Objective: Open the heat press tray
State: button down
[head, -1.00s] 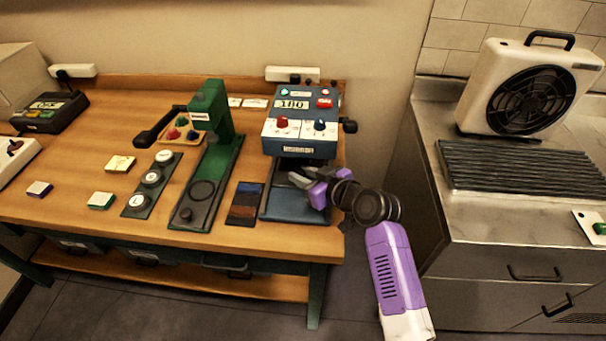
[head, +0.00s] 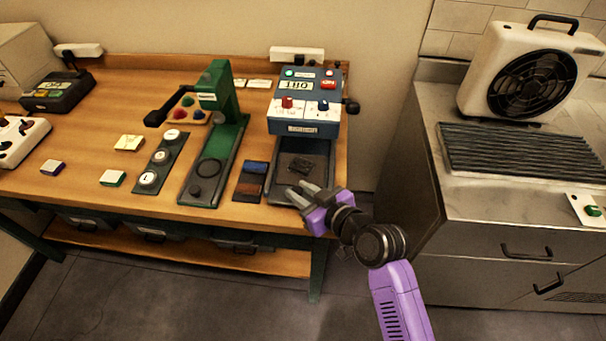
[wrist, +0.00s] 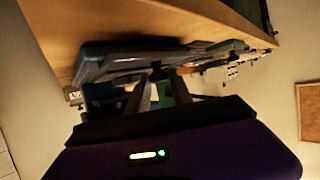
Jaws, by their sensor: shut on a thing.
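The heat press (head: 303,112) is a blue box with a lit display, knobs and buttons, at the right end of the wooden table. Its dark tray (head: 318,164) shows below and in front of the box, with a dark patch lying inside it. My purple gripper (head: 300,194) is at the tray's front edge, with its grey fingers shut on the tray there. The exact grip point is hidden by the fingers. In the wrist view the gripper (wrist: 160,93) has its fingers reaching up to a grey-blue flat part under the table's wooden edge.
Left of the tray lie dark and brown swatches (head: 252,181) and a green lever press (head: 213,135). Button parts (head: 150,179) stand farther left. A steel counter (head: 480,215) with a fan (head: 527,82) is at the right, across a floor gap.

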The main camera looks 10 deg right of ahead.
jog(key=shift+s, duration=0.35)
jog(key=c, duration=1.2)
grip_release()
jog(key=shift+o, duration=0.2)
jog(key=b+v, duration=0.1)
jog(key=v, duration=0.6)
jog(key=shift+s, duration=0.1)
jog(key=shift+s+d+r, duration=0.1)
jog(key=shift+s+d, duration=0.05)
jog(key=shift+s, duration=0.05)
